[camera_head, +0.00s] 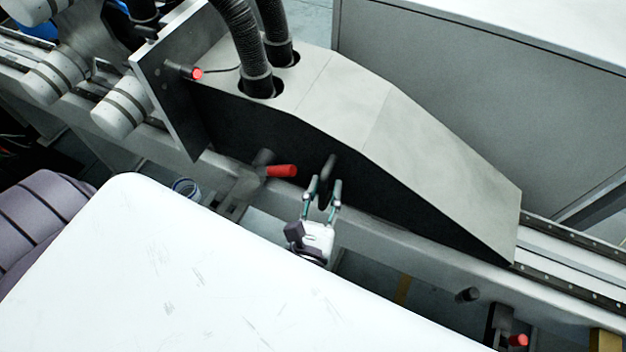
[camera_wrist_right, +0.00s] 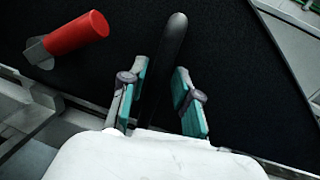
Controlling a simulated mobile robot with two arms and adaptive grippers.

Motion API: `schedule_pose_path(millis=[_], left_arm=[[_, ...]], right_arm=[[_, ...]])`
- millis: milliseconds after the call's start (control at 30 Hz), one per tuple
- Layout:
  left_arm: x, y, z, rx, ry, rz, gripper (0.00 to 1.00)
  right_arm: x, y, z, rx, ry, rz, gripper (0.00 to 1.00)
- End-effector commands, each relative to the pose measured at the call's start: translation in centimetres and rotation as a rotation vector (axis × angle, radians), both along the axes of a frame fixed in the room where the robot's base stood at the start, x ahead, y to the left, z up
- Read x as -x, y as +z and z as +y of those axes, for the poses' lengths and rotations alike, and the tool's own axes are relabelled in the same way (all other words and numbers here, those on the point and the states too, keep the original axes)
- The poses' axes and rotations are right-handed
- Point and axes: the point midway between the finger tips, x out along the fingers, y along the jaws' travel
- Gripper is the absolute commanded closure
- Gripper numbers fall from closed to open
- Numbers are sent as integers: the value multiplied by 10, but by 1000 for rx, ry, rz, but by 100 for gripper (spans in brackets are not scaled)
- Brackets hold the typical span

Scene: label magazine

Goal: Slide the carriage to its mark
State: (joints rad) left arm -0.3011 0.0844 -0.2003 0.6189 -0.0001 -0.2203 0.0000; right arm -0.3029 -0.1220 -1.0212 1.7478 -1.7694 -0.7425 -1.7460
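The carriage (camera_head: 340,90) is a large grey sloped housing with a black side face, standing on a long rail. A dark upright handle (camera_head: 329,170) sticks out from its black side; it also shows in the right wrist view (camera_wrist_right: 169,60). My right gripper (camera_head: 323,190) is at this handle, its teal fingers (camera_wrist_right: 160,92) apart with the handle between them. I see no firm grip on it. A red-ended lever (camera_head: 281,171) sits left of the gripper and is also in the wrist view (camera_wrist_right: 78,35). My left gripper is out of view. I cannot make out the mark clearly.
The rail (camera_head: 570,258) runs on past the carriage to the lower right. Another red-tipped part (camera_head: 517,340) and a dark knob (camera_head: 467,295) are at lower right. A white surface (camera_head: 200,270) fills the lower left. A grey cabinet (camera_head: 470,80) stands behind.

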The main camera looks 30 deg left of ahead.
Motion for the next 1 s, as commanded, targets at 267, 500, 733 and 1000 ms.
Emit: schedule_pose_path(millis=[267,500,733,1000], left_arm=[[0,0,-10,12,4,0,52],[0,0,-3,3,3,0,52],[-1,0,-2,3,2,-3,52],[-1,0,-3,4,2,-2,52]], right_arm=[[1,1,4,-5,9,0,59],[2,2,7,-8,18,0,59],[21,1,3,-8,21,3,59],[76,0,-15,-8,14,7,59]])
